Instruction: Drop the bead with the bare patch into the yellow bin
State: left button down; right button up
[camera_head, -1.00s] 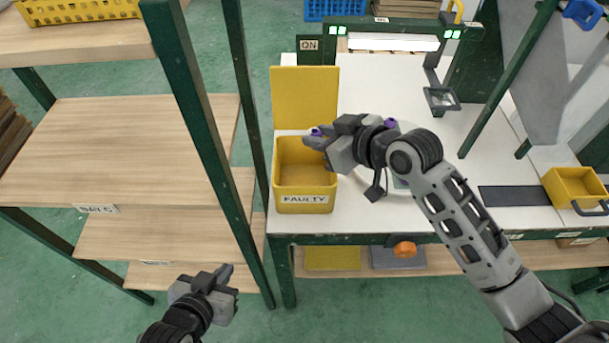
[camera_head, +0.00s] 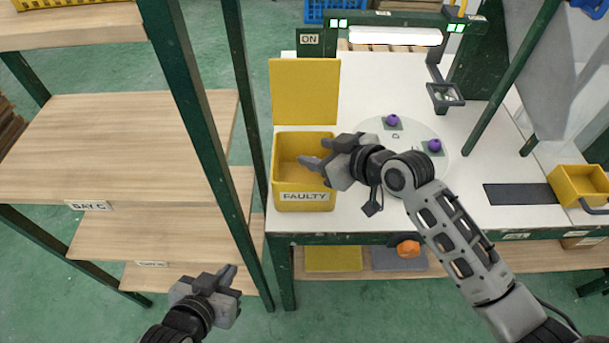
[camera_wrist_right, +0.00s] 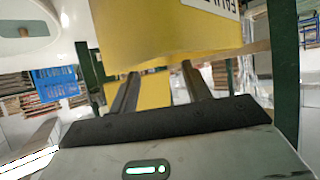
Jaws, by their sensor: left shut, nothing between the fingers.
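The yellow bin (camera_head: 304,202), labelled FAULTY, stands at the bench's left edge with its yellow lid panel (camera_head: 304,92) upright behind it. My right gripper (camera_head: 304,164) is over the bin's opening, fingers apart. In the right wrist view its two fingers (camera_wrist_right: 160,92) are spread with nothing seen between them. No bead shows inside the visible part of the bin; part of its inside is hidden. Two purple beads (camera_head: 393,120) (camera_head: 434,146) sit on square pads on the white round plate (camera_head: 408,128). I cannot make out a bare patch on either. My left gripper (camera_head: 231,275) is shut and empty, low before the shelves.
Green shelf posts (camera_head: 187,110) stand between the wooden shelves (camera_head: 110,140) and the bench. A lamp frame (camera_head: 395,20) with a magnifier (camera_head: 445,94) spans the bench's back. Another yellow container (camera_head: 578,184) is at the right.

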jog(key=shift+d, duration=0.1)
jog(key=v, duration=1.6)
jog(key=shift+b, duration=0.35)
jog(key=shift+f, duration=0.1)
jog(key=s+d+f+m+h, duration=0.1)
jog(key=s+f+m+h, duration=0.2)
jog(key=f, duration=0.7)
jog(key=s+f+m+t+h, duration=0.1)
jog(key=s+f+m+h, duration=0.1)
jog(key=s+f, duration=0.4)
notch_tip(320, 180, down, 5)
jog(key=shift+s+d+r+m+t+h, duration=0.1)
jog(key=shift+s+d+m+t+h, duration=0.25)
jog(key=shift+m, duration=0.35)
